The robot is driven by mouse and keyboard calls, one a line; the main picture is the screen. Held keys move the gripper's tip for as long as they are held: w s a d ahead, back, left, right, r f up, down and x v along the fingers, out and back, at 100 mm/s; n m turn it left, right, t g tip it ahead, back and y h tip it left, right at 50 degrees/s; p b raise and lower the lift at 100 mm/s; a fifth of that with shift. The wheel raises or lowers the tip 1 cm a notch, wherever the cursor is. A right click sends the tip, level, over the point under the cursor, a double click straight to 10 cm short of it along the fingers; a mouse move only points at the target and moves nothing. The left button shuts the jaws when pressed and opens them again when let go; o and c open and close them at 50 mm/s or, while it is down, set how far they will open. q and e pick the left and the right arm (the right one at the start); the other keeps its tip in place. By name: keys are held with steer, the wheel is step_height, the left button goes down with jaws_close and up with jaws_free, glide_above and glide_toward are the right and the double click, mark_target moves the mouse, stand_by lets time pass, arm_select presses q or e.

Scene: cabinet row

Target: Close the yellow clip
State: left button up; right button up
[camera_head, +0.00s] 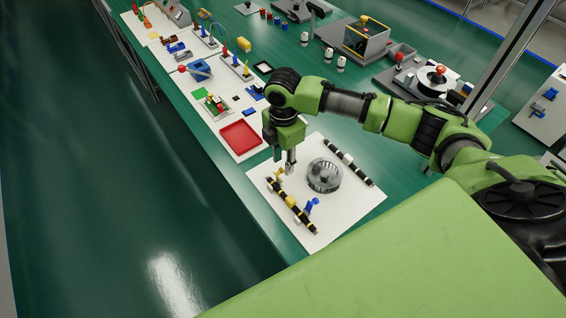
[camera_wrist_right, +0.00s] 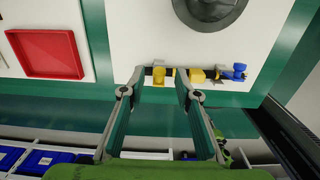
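The yellow clip (camera_head: 279,174) stands up at the far end of a black rod with yellow bands (camera_head: 300,216) on the white board. In the right wrist view the yellow clip (camera_wrist_right: 158,77) shows between my fingertips. Whether they touch it, I cannot tell. My right gripper (camera_head: 290,164) points down just above and beside the clip. In the right wrist view my right gripper (camera_wrist_right: 160,73) has its two fingers apart. A blue clip (camera_head: 312,205) stands raised farther along the same rod. My left gripper is not in view.
A round grey metal part (camera_head: 324,176) and a second black rod with white bands (camera_head: 349,162) are on the same white board (camera_head: 350,208). A red tray (camera_head: 240,137) lies beyond it. The green table edge runs along the left of the board.

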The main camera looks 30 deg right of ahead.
steer(key=shift+f, duration=1.2)
jaws_close()
